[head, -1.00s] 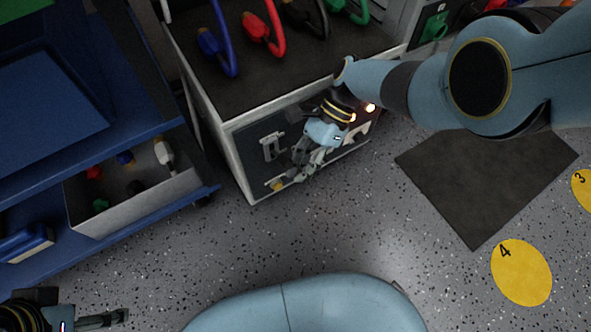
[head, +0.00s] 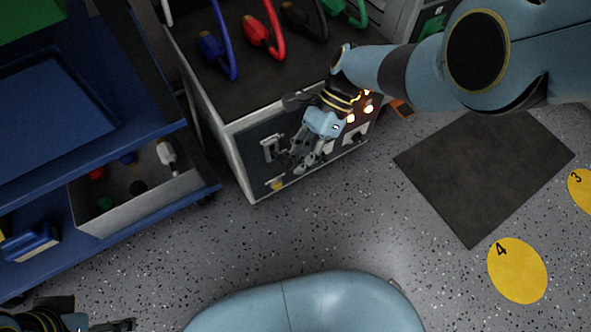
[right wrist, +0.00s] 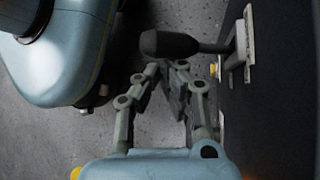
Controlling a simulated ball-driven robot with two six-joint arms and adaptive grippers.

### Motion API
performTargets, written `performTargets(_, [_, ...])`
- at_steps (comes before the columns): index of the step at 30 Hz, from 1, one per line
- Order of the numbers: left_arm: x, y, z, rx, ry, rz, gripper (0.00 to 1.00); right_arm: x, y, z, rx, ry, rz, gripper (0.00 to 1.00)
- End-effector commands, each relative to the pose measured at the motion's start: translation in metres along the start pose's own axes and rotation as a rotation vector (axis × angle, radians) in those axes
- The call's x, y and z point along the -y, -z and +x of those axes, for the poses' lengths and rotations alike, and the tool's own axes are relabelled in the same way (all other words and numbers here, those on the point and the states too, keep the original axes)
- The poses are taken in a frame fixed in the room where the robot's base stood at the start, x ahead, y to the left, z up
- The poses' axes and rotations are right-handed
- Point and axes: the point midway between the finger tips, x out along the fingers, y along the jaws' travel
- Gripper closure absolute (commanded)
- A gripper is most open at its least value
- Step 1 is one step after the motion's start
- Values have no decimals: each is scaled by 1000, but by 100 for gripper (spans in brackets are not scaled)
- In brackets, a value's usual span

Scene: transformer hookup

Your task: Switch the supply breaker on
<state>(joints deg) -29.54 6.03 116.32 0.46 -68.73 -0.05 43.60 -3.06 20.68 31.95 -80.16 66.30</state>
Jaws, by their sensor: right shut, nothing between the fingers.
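The breaker's lever sits on a pale plate (head: 270,148) on the front panel of the grey cabinet (head: 238,158). In the right wrist view a lever with a black grip (right wrist: 172,44) sticks out from its plate (right wrist: 238,48); whether it stands on or off I cannot tell. My right gripper (head: 297,165) is shut and empty, in front of the panel beside the lever. In the right wrist view its fingertips (right wrist: 177,70) are together just below the black grip, apart from it as far as I see. My left gripper (head: 122,325) is at the bottom left, partly cut off.
Glowing lamps (head: 351,118) show on the panel beside my right wrist. Blue, red, black and green cables (head: 263,32) stand on the cabinet top. A blue shelf cart with a grey bin (head: 130,212) is at left. The floor has a dark mat (head: 480,175) and yellow discs (head: 517,270).

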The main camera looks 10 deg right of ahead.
Motion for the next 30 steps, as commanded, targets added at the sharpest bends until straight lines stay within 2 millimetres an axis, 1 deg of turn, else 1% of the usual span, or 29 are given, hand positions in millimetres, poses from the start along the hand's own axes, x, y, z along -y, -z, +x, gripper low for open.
performTargets(1, [0,0,0,0,1,0,36,2,-3,-2,3,3,-3,100])
performTargets(7, [1,-2,3,8,2,0,36,2,-5,-3,5,3,-4,100])
performTargets(20, [1,0,1,1,2,1,36,3,-6,-2,8,5,-6,100])
performTargets(23, [1,1,1,0,1,1,36,0,-4,2,8,4,-6,100])
performTargets(26, [1,2,1,-2,1,1,36,-6,3,10,7,1,-3,100])
performTargets(30, [0,4,0,-10,0,1,36,-22,19,30,5,-3,1,100])
